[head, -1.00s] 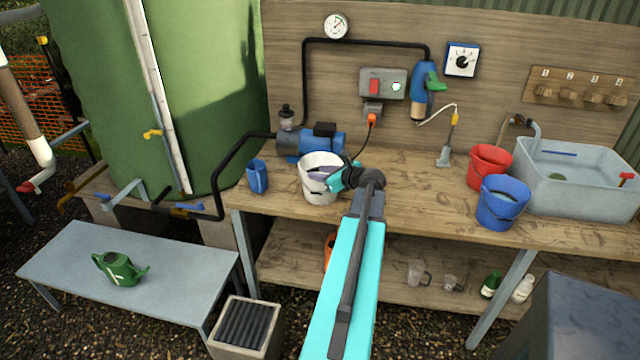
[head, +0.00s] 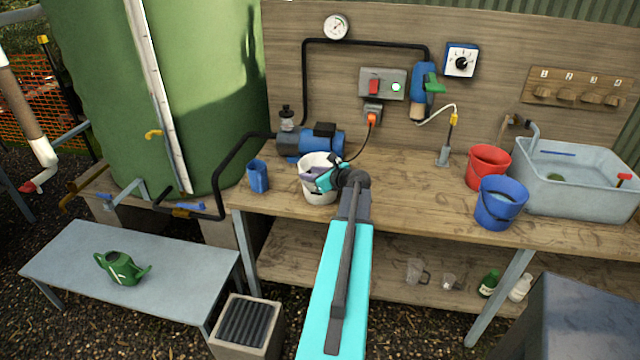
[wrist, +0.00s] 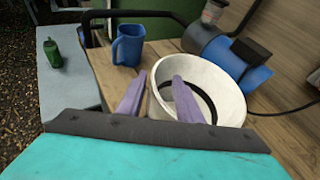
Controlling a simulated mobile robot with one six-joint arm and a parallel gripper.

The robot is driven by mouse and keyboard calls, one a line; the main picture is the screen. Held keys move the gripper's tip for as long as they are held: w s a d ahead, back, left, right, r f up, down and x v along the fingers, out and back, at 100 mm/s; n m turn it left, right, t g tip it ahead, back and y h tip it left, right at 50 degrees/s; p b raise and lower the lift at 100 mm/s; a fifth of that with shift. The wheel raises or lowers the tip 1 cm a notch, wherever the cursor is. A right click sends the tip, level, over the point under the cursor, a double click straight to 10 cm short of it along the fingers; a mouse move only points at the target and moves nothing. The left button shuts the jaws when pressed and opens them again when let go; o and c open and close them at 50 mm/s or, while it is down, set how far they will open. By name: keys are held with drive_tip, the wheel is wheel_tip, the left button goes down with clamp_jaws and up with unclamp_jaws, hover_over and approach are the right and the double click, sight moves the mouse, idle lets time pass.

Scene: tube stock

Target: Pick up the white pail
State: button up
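The white pail (head: 318,191) stands upright on the wooden bench, in front of the blue pump. In the wrist view the pail (wrist: 235,95) fills the middle right, with a dark curved band showing in its mouth. My gripper (head: 314,175) is at the pail's rim in the head view, partly covering the pail. In the wrist view my gripper (wrist: 160,77) has its two purple fingers apart. The left finger shows outside the pail's left wall and the right one over its mouth, with the near-left rim between them. I cannot tell whether either finger touches the wall.
A blue jug (head: 258,177) stands left of the pail. The blue pump (head: 312,142) with its hose and cable is close behind. Red (head: 488,166) and blue (head: 500,203) buckets stand far right by the grey sink (head: 575,190).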

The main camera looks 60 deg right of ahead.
drive_tip(key=shift+p+x, duration=0.4)
drive_tip(key=shift+x, duration=1.15)
drive_tip(key=shift+s, duration=0.1)
clamp_jaws()
